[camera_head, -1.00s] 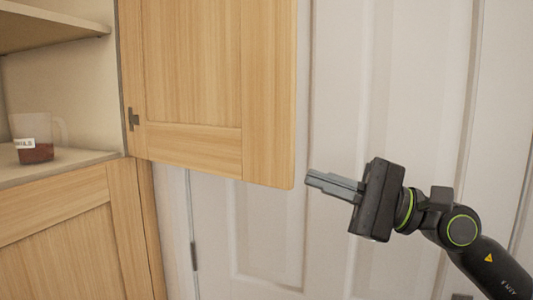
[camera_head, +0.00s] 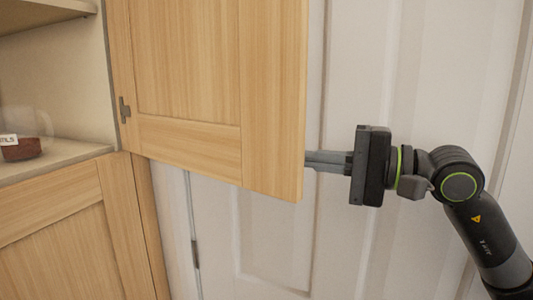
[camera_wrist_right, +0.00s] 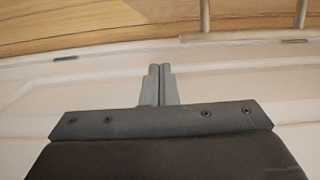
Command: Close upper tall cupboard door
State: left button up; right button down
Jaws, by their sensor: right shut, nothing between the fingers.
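The upper tall cupboard door (camera_head: 215,95) is light wood and stands open, swung out to the right from its hinge (camera_head: 125,110). My right gripper (camera_head: 312,160) is shut and empty. Its fingers reach left to the door's free edge, and their tips are partly hidden behind it, near the lower corner. I cannot tell whether they touch the door. In the right wrist view the shut fingers (camera_wrist_right: 158,84) point up toward a wooden surface along the top. My left gripper is not in view.
The open cupboard holds a clear labelled jug (camera_head: 24,135) with dark contents on its shelf (camera_head: 60,158). A lower wooden door (camera_head: 65,235) is shut below it. A white panelled door (camera_head: 270,240) stands behind the open door and my right arm.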

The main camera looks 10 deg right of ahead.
aim_at(266, 163)
jog(key=a+p, duration=0.2)
jog(key=a, duration=0.2)
jog(key=a+p, duration=0.3)
jog(key=shift+w+a+r, duration=0.15)
jog(key=shift+w+a, duration=0.05)
jog(key=shift+a, duration=0.2)
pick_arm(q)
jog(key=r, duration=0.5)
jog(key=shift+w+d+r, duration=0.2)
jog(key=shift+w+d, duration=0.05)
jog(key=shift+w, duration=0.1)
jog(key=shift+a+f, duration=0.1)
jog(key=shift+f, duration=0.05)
